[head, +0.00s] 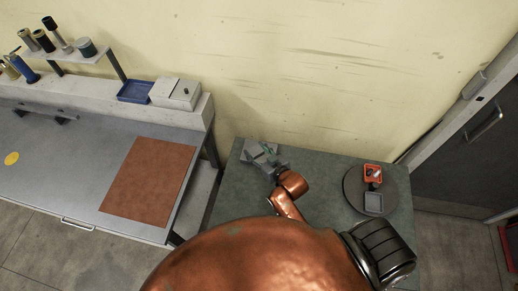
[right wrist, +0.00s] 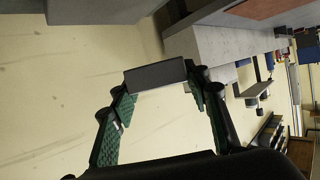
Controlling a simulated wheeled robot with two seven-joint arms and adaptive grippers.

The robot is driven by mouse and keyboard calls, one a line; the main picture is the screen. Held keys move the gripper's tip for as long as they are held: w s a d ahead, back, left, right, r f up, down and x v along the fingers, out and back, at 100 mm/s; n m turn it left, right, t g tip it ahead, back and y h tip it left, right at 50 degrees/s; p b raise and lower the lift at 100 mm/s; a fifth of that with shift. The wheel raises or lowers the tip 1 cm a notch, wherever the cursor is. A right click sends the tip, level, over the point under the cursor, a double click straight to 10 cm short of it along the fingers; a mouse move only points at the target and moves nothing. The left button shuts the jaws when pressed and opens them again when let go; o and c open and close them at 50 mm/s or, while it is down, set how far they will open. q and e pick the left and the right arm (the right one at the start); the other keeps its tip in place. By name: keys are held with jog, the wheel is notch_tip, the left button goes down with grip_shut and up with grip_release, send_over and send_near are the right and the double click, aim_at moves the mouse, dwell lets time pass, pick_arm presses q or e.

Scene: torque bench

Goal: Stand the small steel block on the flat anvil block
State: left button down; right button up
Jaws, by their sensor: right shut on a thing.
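My left gripper is not in view.
A round turntable (head: 350,194) at the bench's right carries an orange-faced device (head: 373,172) and a grey square piece (head: 374,204). The bench between is clear. A second workbench with a brown mat (head: 150,180) stands left, across a gap. The wall (head: 320,80) rises behind.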

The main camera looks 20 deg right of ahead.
jog(key=w+d+f, duration=0.1)
jog(key=w+f, duration=0.1)
jog(key=w+d+f, duration=0.3)
jog(key=w+f, duration=0.1)
jog(key=shift+d+f+b, duration=0.15)
jog(key=shift+f+b, duration=0.1)
jog(key=shift+b, duration=0.05)
jog(key=shift+w+f, duration=0.1)
jog(key=shift+f, duration=1.6)
jog(key=shift+f, duration=0.15)
jog(key=o, duration=1.6)
jog(key=shift+o, duration=0.2)
jog(key=v, duration=1.2)
jog(key=shift+d, duration=0.1)
